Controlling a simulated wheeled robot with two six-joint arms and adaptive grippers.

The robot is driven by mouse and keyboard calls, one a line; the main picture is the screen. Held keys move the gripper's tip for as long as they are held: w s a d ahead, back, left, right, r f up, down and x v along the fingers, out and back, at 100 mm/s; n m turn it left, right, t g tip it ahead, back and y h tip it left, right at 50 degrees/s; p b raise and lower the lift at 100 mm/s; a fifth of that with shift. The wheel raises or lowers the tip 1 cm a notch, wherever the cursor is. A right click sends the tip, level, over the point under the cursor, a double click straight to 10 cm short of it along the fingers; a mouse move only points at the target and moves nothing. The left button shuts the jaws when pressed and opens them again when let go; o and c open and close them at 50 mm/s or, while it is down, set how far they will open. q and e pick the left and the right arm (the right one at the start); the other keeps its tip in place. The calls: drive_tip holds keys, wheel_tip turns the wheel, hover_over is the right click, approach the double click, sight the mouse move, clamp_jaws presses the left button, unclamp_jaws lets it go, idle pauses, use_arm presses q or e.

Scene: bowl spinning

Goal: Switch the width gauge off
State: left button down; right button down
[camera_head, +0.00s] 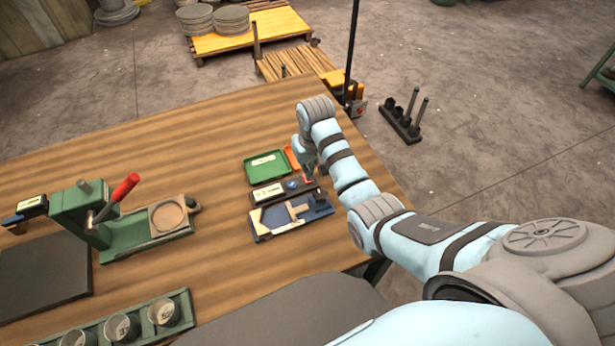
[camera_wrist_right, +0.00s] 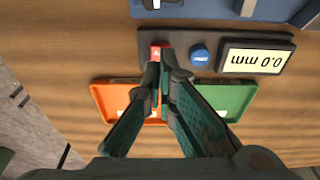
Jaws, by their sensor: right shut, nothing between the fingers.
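The width gauge (camera_head: 267,193) is a dark bar on the wooden table in the head view. In the right wrist view its lit display (camera_wrist_right: 257,58) reads "0.0 mm", upside down. A blue round button (camera_wrist_right: 199,56) is beside the display, and a red button (camera_wrist_right: 155,52) is near the gauge's other end. My right gripper (camera_wrist_right: 167,62) is shut and empty, with its fingertips right at the red button and partly covering it. I cannot tell whether they touch it. In the head view my right gripper (camera_head: 310,172) is above the gauge's right end. My left gripper is out of view.
A green tray (camera_head: 266,167) and an orange tray (camera_head: 291,157) lie just behind the gauge. A green press (camera_head: 125,215) with a red-handled lever stands to the left. The table between is clear.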

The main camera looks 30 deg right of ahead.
drive_tip(key=shift+f+b, duration=0.6)
drive_tip(key=shift+f, duration=0.7)
idle(1.0)
wheel_tip(320, 180, up, 3)
drive_tip(key=p, duration=0.3)
drive_tip(key=shift+r+b, duration=0.25)
drive_tip(key=shift+b, duration=0.05)
drive_tip(key=shift+r, duration=1.8)
